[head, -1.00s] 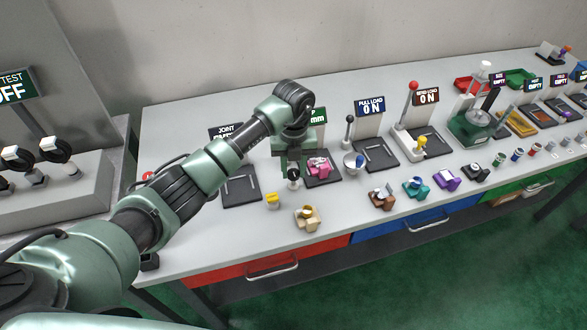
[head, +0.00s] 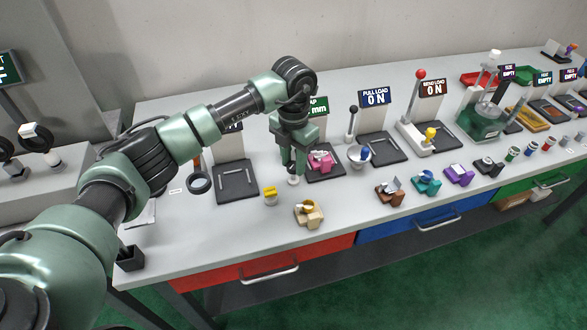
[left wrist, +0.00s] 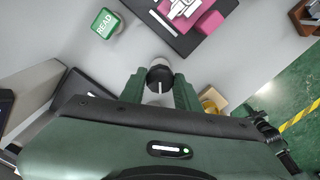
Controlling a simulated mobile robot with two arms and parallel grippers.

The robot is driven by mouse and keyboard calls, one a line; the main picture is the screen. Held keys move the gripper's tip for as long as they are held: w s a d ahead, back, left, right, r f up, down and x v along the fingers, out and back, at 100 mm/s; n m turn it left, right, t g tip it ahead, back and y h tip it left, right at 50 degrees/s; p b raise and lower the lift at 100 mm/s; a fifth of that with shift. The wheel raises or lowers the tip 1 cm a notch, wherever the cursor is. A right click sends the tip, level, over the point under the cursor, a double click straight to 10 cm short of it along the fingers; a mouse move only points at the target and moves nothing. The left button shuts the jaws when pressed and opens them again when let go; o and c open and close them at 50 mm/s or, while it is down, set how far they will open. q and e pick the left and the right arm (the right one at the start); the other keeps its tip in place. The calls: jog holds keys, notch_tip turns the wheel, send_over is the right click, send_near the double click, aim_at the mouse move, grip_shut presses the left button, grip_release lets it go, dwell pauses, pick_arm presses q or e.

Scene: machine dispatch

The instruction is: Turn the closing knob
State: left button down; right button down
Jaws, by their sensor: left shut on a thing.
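The closing knob is a small round dark knob (left wrist: 160,73) with a white line on its top, seen between my fingers in the left wrist view. In the head view its pale base (head: 294,180) shows just below the fingertips. My left gripper (head: 292,171) points down over it and is shut on the knob, with one finger (left wrist: 132,88) on each side. The knob stands at the front left of a dark plate (head: 328,163) that carries a pink fixture (head: 320,160). The fingers hide part of the knob. My right gripper is not in view.
A green READ button (left wrist: 104,23) is near the knob. Lever stations (head: 376,145) stand right.

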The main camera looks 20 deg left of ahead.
pick_arm(q)
jog(key=m+b, duration=0.4)
jog(key=m, duration=0.1)
jog(key=shift+w, duration=0.1)
jog(key=shift+r+m+b, duration=0.1)
jog(key=shift+m+b, duration=1)
jog(key=shift+m, duration=0.6)
jog(key=c, duration=1)
grip_release()
